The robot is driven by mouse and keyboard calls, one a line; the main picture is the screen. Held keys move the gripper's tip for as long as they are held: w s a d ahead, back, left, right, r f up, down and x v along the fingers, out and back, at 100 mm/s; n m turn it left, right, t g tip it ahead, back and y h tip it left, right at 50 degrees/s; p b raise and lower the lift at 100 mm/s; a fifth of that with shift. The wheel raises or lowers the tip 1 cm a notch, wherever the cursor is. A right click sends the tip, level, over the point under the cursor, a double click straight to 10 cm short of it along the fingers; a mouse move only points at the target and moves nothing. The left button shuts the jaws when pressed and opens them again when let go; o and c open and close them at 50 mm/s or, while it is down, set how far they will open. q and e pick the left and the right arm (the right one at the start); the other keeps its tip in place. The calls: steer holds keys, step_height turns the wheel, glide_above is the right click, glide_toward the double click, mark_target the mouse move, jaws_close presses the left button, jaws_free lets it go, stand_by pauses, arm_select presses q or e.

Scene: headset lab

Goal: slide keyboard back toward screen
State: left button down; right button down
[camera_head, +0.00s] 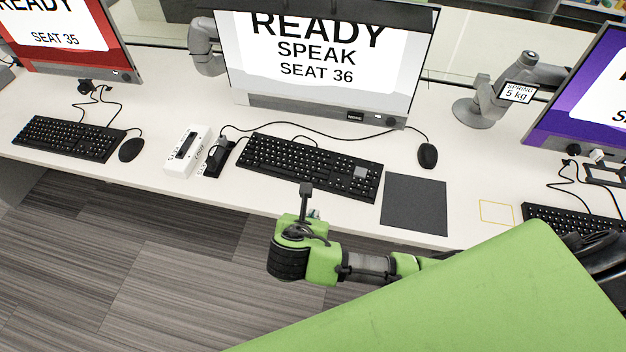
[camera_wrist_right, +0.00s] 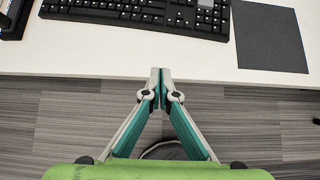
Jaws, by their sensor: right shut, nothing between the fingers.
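The black keyboard (camera_head: 308,167) lies on the white desk in front of the middle screen (camera_head: 325,60), which reads "READY SPEAK SEAT 36". Its front edge lies near the desk's front edge, and a strip of bare desk lies behind it. It also shows at the top of the right wrist view (camera_wrist_right: 145,12). My right gripper (camera_head: 306,190) is at the desk's front edge, on the near side of the keyboard and apart from it. In the right wrist view its fingertips (camera_wrist_right: 160,72) are together with nothing between them. My left gripper is not in view.
A dark mat (camera_head: 414,205) lies right of the keyboard, and a mouse (camera_head: 427,155) stands behind it. A white box (camera_head: 187,151) and a black device (camera_head: 217,158) are close on the left. A cable (camera_head: 290,133) runs behind the keyboard. Neighbouring seats have their own keyboards (camera_head: 68,138).

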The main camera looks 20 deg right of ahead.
glide_toward(324, 191)
step_height(324, 191, down, 4)
steer(key=shift+w+f, duration=0.15)
steer(key=shift+w+d+p, duration=0.35)
steer(key=shift+w+d, duration=0.4)
steer(key=shift+w, duration=0.3)
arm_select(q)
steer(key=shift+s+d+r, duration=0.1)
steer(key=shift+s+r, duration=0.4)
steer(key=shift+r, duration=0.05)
arm_select(e)
steer(key=shift+w+d, duration=0.35)
steer(key=shift+w, duration=0.15)
